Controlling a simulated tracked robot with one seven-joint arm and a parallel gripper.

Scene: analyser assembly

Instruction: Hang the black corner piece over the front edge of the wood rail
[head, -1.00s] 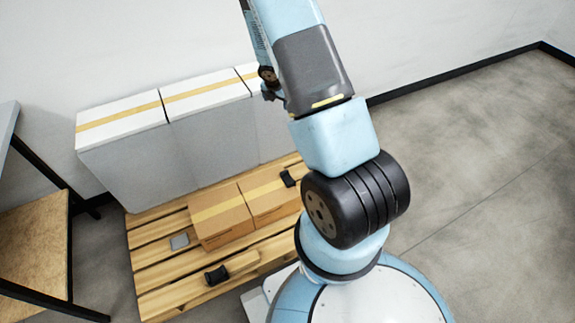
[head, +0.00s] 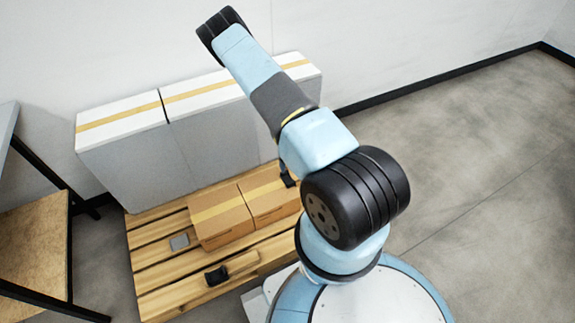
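A small black piece (head: 289,181) sits by the back of the right cardboard box; it looks like a corner piece, but it is too small to be sure. A dark narrow shape just above it, at the edge of my arm, may be a part of my gripper (head: 284,167). My arm hides the rest, so I cannot tell whether the gripper is open or touches the piece. The wood rail (head: 243,264) lies on the pallet in front of the boxes. Another black piece (head: 217,275) is at the rail's left end.
Two brown cardboard boxes (head: 222,216) stand on the slatted pallet (head: 150,262). Tall white boxes (head: 125,150) line the wall behind. A black-framed table (head: 35,240) is at the left. The floor at the right is clear.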

